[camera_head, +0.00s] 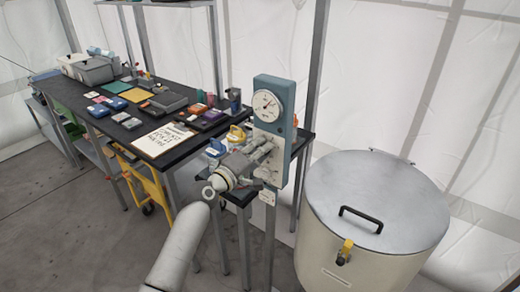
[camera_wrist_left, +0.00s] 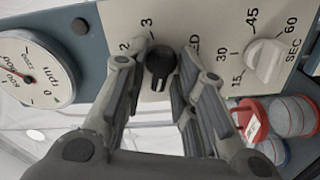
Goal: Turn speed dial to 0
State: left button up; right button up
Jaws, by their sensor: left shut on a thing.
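The speed dial (camera_wrist_left: 160,62) is a black knob on a pale panel in the left wrist view. The numbers 2 and 3 and part of a word ending in "ED" show around it. My left gripper (camera_wrist_left: 156,74) has its two fingers on either side of the knob and is shut on it. In the head view, my left gripper (camera_head: 262,153) is at the front of the blue-grey control box (camera_head: 274,87) and hides the dial there. The dial's exact pointer setting is hard to tell. My right gripper is not in view.
A round rpm gauge (camera_wrist_left: 30,72) sits beside the dial, and a white timer knob (camera_wrist_left: 264,60) marked in seconds is on its other side. Red-lidded jars (camera_wrist_left: 262,118) are near the right finger. A large lidded drum (camera_head: 375,205) stands right of the box; a cluttered black table (camera_head: 110,128) is left.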

pick_arm(q)
jog(key=shift+f+n, duration=0.1)
jog(key=shift+n, duration=0.2)
jog(key=o, duration=0.7)
jog(key=shift+s+a, duration=0.1)
jog(key=shift+s, duration=0.05)
jog(key=v, duration=1.1)
jog(key=shift+s+a, duration=0.2)
jog(key=shift+s, duration=0.1)
